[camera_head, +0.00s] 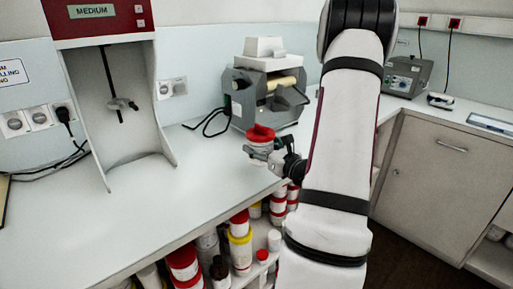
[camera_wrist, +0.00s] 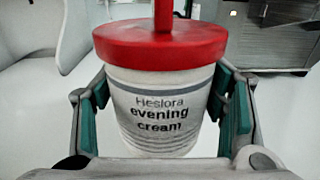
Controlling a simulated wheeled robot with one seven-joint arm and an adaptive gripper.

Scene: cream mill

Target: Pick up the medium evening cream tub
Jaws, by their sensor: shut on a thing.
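The evening cream tub (camera_wrist: 160,105) is a white tub with a red lid and a red stem on top. Its label reads "Heslora evening cream" in the wrist view. My gripper (camera_wrist: 163,120) has its teal-padded fingers on both sides of the tub and is shut on it. In the head view the tub (camera_head: 259,147) is upright at the front edge of the white counter, with my gripper (camera_head: 268,157) at it from the right. I cannot tell whether its base touches the counter. The size is not readable on the label.
A red-topped stand marked MEDIUM (camera_head: 115,100) is at the left of the counter (camera_head: 130,205). A grey roller machine (camera_head: 268,95) stands behind the tub. Several tubs and bottles (camera_head: 240,245) fill the shelf below. A grey device (camera_head: 408,75) is at the back right.

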